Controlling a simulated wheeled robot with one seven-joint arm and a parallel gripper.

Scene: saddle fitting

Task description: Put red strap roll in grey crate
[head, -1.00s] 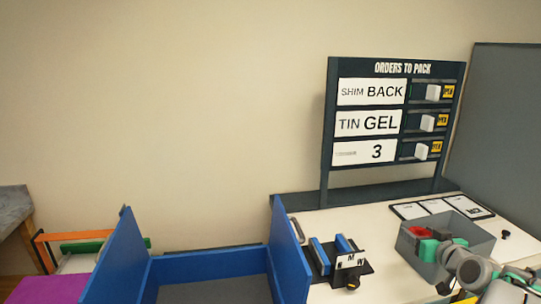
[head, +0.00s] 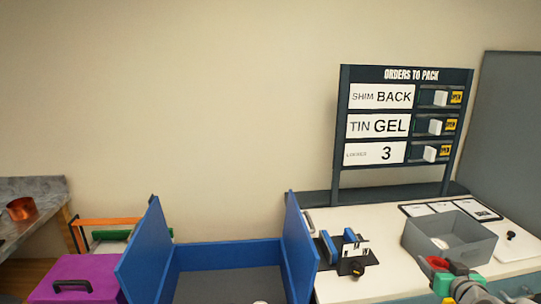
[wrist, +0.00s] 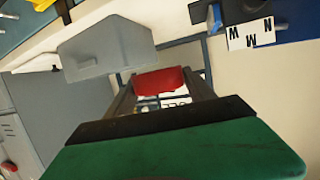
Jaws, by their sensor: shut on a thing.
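The red strap roll (head: 437,262) is in my gripper (head: 441,272), in front of the near side of the grey crate in the head view. In the wrist view the red roll (wrist: 160,79) sits between the two fingers of my gripper (wrist: 160,88), which is shut on it. The grey crate (head: 468,262) stands on the white bench, open at the top, with a small whitish thing inside. A grey box-like shape (wrist: 105,47), likely the crate, shows beyond the fingers in the wrist view.
The orders board (head: 405,130) stands behind the bench. A black fixture with blue blocks (head: 343,253) is left of the crate. A blue open bin (head: 225,256) and a purple box (head: 78,280) are further left. A grey panel (head: 510,140) rises at right.

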